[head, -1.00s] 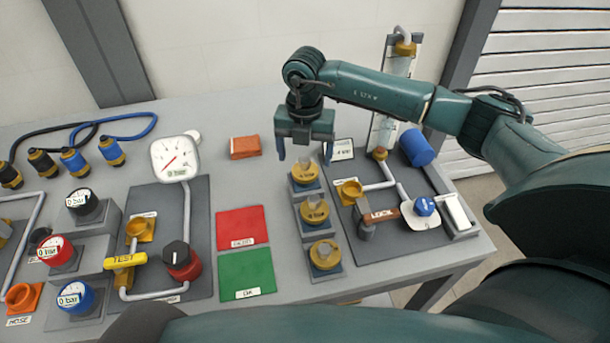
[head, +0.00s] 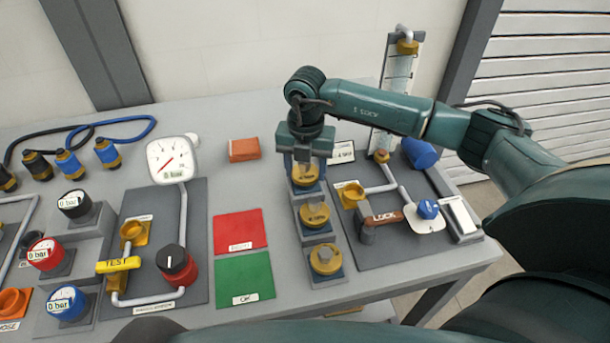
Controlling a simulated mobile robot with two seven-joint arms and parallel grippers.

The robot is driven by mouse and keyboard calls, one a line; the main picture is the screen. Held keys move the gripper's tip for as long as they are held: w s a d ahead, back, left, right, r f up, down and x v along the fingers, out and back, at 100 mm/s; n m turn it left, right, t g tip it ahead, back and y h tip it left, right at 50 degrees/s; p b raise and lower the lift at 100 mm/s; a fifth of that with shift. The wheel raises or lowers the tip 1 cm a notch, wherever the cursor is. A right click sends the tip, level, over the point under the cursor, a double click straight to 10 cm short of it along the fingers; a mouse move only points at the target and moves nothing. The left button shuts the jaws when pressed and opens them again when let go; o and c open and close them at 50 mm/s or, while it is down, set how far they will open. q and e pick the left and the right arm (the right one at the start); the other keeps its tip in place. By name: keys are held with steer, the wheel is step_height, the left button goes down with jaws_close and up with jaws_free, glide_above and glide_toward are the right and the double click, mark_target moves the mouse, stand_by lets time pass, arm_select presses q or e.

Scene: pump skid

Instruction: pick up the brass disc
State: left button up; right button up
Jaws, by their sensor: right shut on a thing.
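Three brass discs sit in a row on dark blue-grey stands near the middle of the table. The far brass disc (head: 307,179) is directly under my right gripper (head: 304,168), which is shut at its top, where the grip is partly hidden by the fingers. The disc still appears to be at its stand; I cannot tell whether it is lifted. The middle brass disc (head: 314,215) and the near brass disc (head: 326,259) stand free of the gripper. My left gripper is out of view.
A red mat (head: 240,231) and a green mat (head: 244,279) lie left of the discs. A brown block (head: 244,149) lies behind.

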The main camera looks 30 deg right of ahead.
steer(key=shift+c, duration=1.1)
